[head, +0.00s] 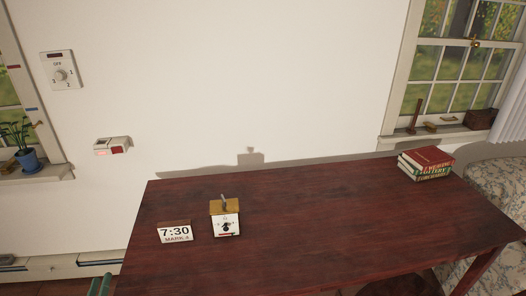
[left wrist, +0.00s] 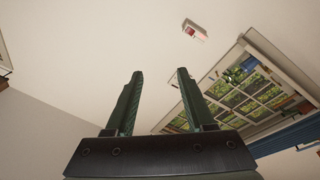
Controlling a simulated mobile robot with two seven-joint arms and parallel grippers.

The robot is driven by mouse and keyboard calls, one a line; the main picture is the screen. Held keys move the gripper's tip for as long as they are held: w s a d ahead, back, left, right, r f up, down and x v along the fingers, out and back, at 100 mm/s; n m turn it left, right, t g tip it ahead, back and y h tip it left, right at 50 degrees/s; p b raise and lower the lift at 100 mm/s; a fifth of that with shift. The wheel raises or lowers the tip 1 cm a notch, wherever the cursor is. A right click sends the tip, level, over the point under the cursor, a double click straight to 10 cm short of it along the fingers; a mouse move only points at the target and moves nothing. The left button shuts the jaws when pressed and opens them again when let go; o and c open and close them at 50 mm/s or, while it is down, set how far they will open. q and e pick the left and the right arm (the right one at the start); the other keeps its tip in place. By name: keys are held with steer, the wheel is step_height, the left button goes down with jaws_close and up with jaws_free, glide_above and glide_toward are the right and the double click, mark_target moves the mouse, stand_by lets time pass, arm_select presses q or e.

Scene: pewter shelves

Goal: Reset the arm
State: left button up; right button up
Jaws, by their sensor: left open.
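My left gripper (head: 99,285) shows only as green fingertips at the bottom left edge of the head view, left of the table. In the left wrist view my left gripper (left wrist: 158,74) has its two green fingers wide apart with nothing between them. Behind them are bare wall and a window. My right gripper is in neither view.
The dark red table (head: 320,220) holds a 7:30 sign (head: 175,233), a small white box with a wooden top (head: 225,219) and stacked books (head: 426,163). A wall switch (head: 59,70) and a small red-and-white wall box (head: 112,146) are at left. The table's middle is clear.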

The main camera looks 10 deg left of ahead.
arm_select(q)
steer(key=a+r+m, duration=0.1)
steer(key=a+r, duration=0.1)
steer(key=a, duration=0.2)
steer(key=s+a+f+n+g+y, duration=0.2)
steer(key=s+f+n+g+y, duration=0.3)
steer(key=n, duration=1.1)
steer(key=s+d+f+n+g+h, duration=0.45)
steer(key=f+n+g, duration=0.2)
steer(key=n, duration=1.15)
steer(key=s+d+n+h, duration=0.2)
steer(key=d+n+h, duration=0.1)
steer(key=d+n, duration=1.1)
steer(key=s+d+n+t+h, duration=0.1)
steer(key=d+n+h, duration=0.3)
steer(key=d+n, duration=0.9)
steer(key=s+d, duration=0.1)
steer(key=d, duration=0.3)
steer(key=shift+d+n, duration=0.15)
steer(key=shift+n, duration=0.25)
